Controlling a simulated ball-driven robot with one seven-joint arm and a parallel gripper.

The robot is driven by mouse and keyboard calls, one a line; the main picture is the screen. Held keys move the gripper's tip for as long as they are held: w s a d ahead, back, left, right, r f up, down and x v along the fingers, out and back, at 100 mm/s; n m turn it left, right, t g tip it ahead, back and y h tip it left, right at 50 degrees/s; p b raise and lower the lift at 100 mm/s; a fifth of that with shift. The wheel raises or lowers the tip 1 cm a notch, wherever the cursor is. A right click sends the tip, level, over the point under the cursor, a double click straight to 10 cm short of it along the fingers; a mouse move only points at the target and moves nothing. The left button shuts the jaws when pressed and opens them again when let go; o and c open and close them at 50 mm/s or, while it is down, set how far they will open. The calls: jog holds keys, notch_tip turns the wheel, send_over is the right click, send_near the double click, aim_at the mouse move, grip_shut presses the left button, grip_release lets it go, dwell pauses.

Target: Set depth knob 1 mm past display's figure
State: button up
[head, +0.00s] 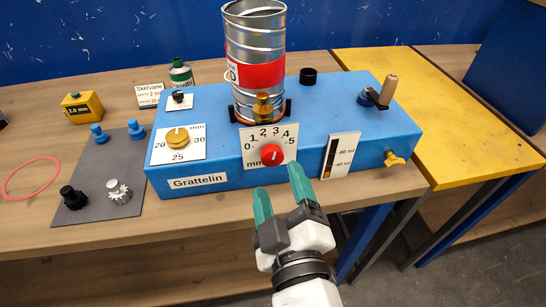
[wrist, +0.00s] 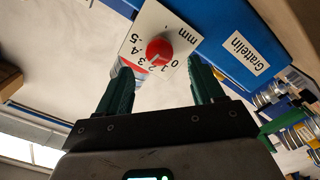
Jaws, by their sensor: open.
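The red depth knob (head: 271,155) sits on a white dial plate (head: 285,136) marked 0 to 5 and mm, on the front of the blue machine (head: 215,128). A pale pointer line on the knob looks roughly upright; the exact figure is too small to tell. My gripper (head: 279,192) is open and empty, in front of and below the knob, apart from it. In the wrist view, the knob (wrist: 159,52) lies beyond and between the green fingertips (wrist: 160,80). A small card (head: 150,95) lettered "Skelvane" stands behind the machine; its figure looks like 2 mm.
A yellow-brass knob (head: 178,138) on a 20–30 mm dial is left of the red knob. A metal spiral duct (head: 256,60) stands on the machine. A strip gauge (head: 340,155) and brass tap (head: 394,159) are right. A yellow box (head: 82,106) marked 1.0 mm is left.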

aim_at(272, 160)
jog(key=x, duration=0.5)
jog(key=shift+w+a, duration=0.1)
jog(key=shift+w, duration=0.3)
jog(key=c, duration=1.1)
jog(key=shift+o, duration=0.2)
jog(key=shift+m, duration=0.3)
